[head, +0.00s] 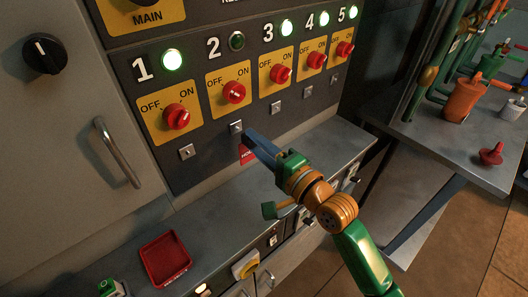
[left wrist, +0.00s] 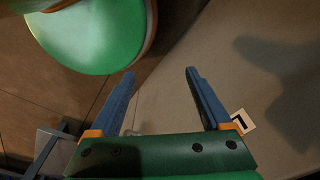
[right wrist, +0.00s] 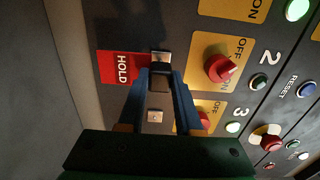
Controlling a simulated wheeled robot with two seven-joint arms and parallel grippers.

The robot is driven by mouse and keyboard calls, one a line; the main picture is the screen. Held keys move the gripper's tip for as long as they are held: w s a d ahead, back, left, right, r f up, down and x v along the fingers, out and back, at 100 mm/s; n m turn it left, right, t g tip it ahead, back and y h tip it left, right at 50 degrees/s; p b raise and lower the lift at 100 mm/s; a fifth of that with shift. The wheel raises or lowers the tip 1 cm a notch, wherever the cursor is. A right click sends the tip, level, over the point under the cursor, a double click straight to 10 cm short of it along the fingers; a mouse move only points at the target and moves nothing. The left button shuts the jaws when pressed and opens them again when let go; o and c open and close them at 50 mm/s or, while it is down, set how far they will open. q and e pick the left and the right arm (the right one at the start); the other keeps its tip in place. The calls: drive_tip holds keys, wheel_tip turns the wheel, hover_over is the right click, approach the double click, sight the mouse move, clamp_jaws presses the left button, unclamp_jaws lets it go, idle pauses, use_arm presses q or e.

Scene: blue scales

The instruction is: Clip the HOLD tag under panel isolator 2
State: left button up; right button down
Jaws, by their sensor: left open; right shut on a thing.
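The red HOLD tag (right wrist: 122,68) hangs at the small metal clip plate (right wrist: 161,57) under isolator 2 in the right wrist view. My right gripper (right wrist: 160,76) is shut on a dark part at the tag's upper end, against or very close to that plate; actual contact I cannot tell. In the head view the tag (head: 246,155) shows partly behind the right gripper (head: 252,138). Isolator 2's red knob (head: 234,92) sits above, and its lamp (head: 237,40) is dark. My left gripper (left wrist: 158,75) is open and empty, low down, away from the panel.
Isolators 1, 3, 4 and 5 have lit green lamps, with similar plates (head: 187,151) below. A red tray (head: 165,258) lies on the grey ledge (head: 215,205). A side bench (head: 440,150) at the right holds an orange cup (head: 464,101) and a red object (head: 491,154).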

drive_tip(key=shift+b+x, duration=0.4)
drive_tip(key=shift+x, duration=0.8)
drive_tip(key=shift+p, duration=0.5)
idle(0.4)
drive_tip(key=shift+p, duration=0.3)
drive_tip(key=shift+p, duration=0.3)
idle(0.5)
drive_tip(key=shift+w+a, duration=0.3)
drive_tip(key=shift+w, duration=0.1)
idle(0.3)
drive_tip(key=c, duration=0.5)
unclamp_jaws()
